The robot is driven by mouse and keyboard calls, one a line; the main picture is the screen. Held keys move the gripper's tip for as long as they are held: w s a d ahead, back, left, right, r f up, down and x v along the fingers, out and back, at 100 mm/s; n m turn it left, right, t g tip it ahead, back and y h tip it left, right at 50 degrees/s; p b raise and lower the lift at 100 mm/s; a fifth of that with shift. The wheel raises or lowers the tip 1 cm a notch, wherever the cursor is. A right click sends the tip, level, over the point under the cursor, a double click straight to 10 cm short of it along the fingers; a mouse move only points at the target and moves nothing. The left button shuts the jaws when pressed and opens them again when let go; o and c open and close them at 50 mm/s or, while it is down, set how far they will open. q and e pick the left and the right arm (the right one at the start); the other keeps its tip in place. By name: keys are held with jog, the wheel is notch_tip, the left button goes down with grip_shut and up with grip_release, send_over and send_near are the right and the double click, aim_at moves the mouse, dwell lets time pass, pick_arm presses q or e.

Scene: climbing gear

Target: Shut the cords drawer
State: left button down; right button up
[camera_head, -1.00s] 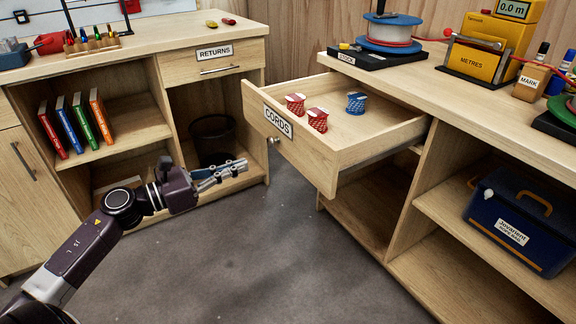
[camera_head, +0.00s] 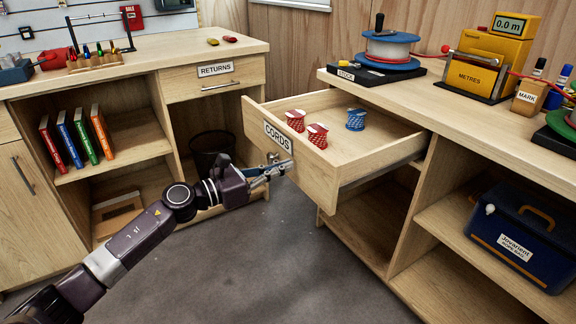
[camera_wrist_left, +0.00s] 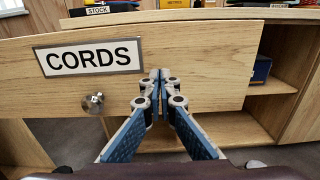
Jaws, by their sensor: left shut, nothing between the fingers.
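The cords drawer (camera_head: 330,172) stands pulled out of the right counter, with its CORDS label (camera_head: 278,137) on the front panel. Two red cord bundles (camera_head: 317,135) and one blue bundle (camera_head: 356,119) lie inside it. My left gripper (camera_head: 288,166) is shut and empty, its tips at the drawer's front panel. In the left wrist view the shut fingertips (camera_wrist_left: 160,76) are in front of the panel, right of the label and the round metal knob (camera_wrist_left: 92,103). I cannot tell whether they touch the wood. My right gripper is not in view.
The right counter (camera_head: 480,110) carries a cord reel (camera_head: 388,50) and a yellow METRES counter (camera_head: 480,68). A blue bag (camera_head: 522,235) sits on its shelf. The RETURNS cabinet (camera_head: 215,80) stands at left with a dark bin (camera_head: 210,150) below. Grey floor (camera_head: 270,260) lies open between the counters.

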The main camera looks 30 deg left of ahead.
pick_arm(q)
jog(key=shift+x, duration=0.8)
